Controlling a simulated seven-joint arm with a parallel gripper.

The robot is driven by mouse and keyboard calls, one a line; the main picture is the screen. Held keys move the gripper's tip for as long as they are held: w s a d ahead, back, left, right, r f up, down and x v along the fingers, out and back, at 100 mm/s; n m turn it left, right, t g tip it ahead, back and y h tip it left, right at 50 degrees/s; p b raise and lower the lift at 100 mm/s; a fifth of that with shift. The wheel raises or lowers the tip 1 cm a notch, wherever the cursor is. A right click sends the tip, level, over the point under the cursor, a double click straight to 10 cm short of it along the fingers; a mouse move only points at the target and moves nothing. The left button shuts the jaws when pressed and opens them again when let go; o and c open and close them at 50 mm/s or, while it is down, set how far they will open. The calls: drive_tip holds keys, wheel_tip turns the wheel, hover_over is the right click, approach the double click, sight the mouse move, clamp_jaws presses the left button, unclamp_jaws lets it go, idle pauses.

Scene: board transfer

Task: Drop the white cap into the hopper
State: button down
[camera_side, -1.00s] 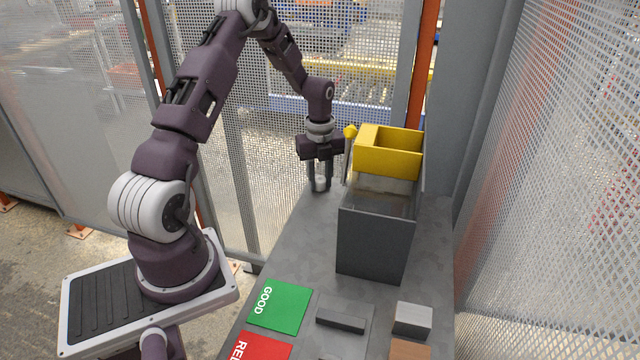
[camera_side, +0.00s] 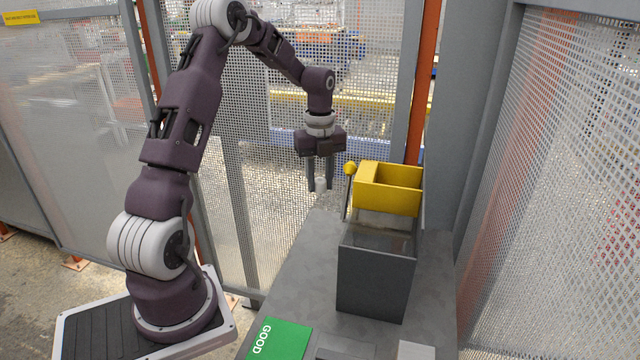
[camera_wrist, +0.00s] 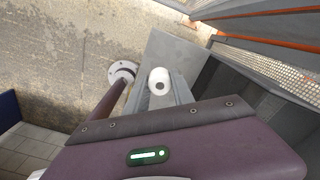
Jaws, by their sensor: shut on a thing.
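My gripper (camera_side: 320,187) points down with its two fingers closed on the white cap (camera_side: 320,184). The cap shows as a small white round piece between the fingertips, and in the wrist view (camera_wrist: 158,80) it appears as a white cylinder with a dark hole in its end. The yellow open-topped hopper (camera_side: 391,201) sits on the grey bin (camera_side: 372,282), to the right of my gripper. The fingertips are at about the height of the hopper in the picture, left of it and apart from it. The hopper's inside floor is mostly hidden.
A green GOOD pad (camera_side: 280,340) lies on the grey table (camera_side: 300,268) in front. Mesh fencing (camera_side: 560,180) closes in the right and back.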

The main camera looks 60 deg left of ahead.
wheel_tip(320, 180, up, 24)
approach(408, 167)
drive_tip(key=s+d+r, duration=0.3)
drive_tip(key=s+r, duration=0.1)
drive_tip(key=shift+d+f, duration=0.2)
drive_tip(key=shift+f, duration=2.6)
drive_tip(key=shift+d+f, duration=0.15)
drive_tip(key=shift+f, duration=2.65)
drive_tip(key=c, duration=1)
unclamp_jaws()
wheel_tip(408, 167, up, 7)
drive_tip(key=shift+r, duration=0.1)
